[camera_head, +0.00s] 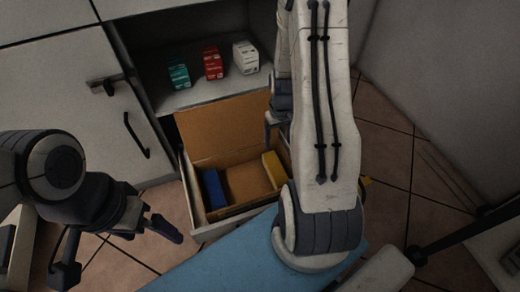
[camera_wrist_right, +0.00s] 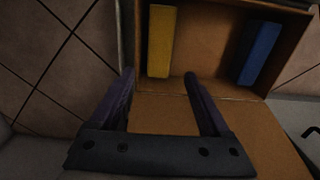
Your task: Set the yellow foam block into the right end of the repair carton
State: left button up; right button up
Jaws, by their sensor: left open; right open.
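The repair carton (camera_head: 214,133) is open in a pulled-out drawer, with its brown flap raised at the back. The yellow foam block (camera_head: 273,169) is in the carton's right end in the head view, and a blue block (camera_head: 213,188) is in its left end. The right wrist view shows the yellow block (camera_wrist_right: 160,42) at left and the blue block (camera_wrist_right: 259,53) at right. My right gripper (camera_wrist_right: 159,74) is open and empty, apart from the yellow block; my arm mostly hides it in the head view. My left gripper (camera_head: 115,252) is open and empty, left of the drawer.
Teal (camera_head: 178,74), red (camera_head: 212,63) and white (camera_head: 245,58) small boxes stand on the shelf behind the carton. A blue surface (camera_head: 225,258) lies in front of the drawer (camera_head: 196,208). A cabinet door (camera_head: 75,85) is at left.

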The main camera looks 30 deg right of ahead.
jog(key=s+a+r+n, duration=0.1)
jog(key=a+r+n, duration=0.2)
jog(key=a+r, duration=0.6)
jog(key=s+a+r+n, duration=0.15)
jog(key=a+r, duration=0.25)
jog(key=a, duration=0.9)
jog(key=s+a+r+n, duration=0.2)
jog(key=s+a+r, duration=0.1)
jog(key=s, duration=0.4)
jog(key=s+a+r+n+y, duration=0.1)
jog(key=s+a+r+n, duration=0.2)
jog(key=s+a, duration=0.3)
jog(key=shift+s+r, duration=0.4)
jog(key=shift+r, duration=0.15)
notch_tip(320, 180, up, 48)
jog(key=p, duration=4.8)
